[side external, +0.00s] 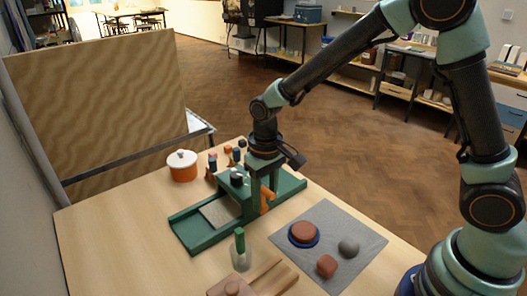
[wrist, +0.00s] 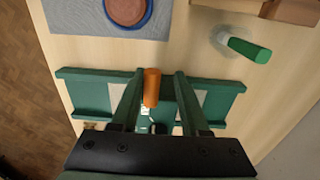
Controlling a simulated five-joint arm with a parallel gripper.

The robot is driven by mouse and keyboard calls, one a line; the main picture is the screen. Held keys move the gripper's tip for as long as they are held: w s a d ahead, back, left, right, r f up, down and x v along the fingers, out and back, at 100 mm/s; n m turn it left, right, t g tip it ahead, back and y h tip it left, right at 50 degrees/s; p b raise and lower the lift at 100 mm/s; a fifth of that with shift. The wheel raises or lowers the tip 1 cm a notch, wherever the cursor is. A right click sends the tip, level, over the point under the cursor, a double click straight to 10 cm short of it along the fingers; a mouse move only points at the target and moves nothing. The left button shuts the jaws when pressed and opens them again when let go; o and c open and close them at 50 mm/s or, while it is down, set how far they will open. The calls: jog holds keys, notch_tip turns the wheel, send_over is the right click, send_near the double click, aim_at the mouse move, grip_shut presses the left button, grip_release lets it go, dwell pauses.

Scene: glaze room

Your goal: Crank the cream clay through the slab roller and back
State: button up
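The green slab roller (side external: 183,234) stands on the table in the side view, its long bed also crossing the wrist view (wrist: 228,101). The cream clay (side external: 220,211) lies flat on the bed to the left of the roller frame. In the wrist view pale patches show on both sides of my fingers; the right one is the clay (wrist: 197,101). The orange crank handle (wrist: 152,87) stands between my fingertips, also visible in the side view (side external: 267,201). My gripper (wrist: 158,76) is open around the handle, with a gap clearest on its right. The rollers are mostly hidden.
A green-handled tool (side external: 240,240) stands close to the bed. An orange pot (side external: 183,172) stands behind.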

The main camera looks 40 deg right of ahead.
jog(key=shift+a, duration=0.35)
jog(key=shift+a+f, duration=0.3)
jog(key=shift+a, duration=0.35)
jog(key=shift+a+f, duration=0.25)
jog(key=shift+a, duration=0.4)
jog(key=shift+f, duration=0.1)
jog(key=shift+a+f, duration=0.8)
jog(key=shift+a, duration=0.1)
jog(key=shift+d+r, duration=0.3)
jog(key=shift+d, duration=0.35)
jog(key=shift+d+r, duration=0.35)
jog(key=shift+d, duration=0.25)
jog(key=shift+d+r, duration=0.3)
jog(key=shift+d, duration=0.5)
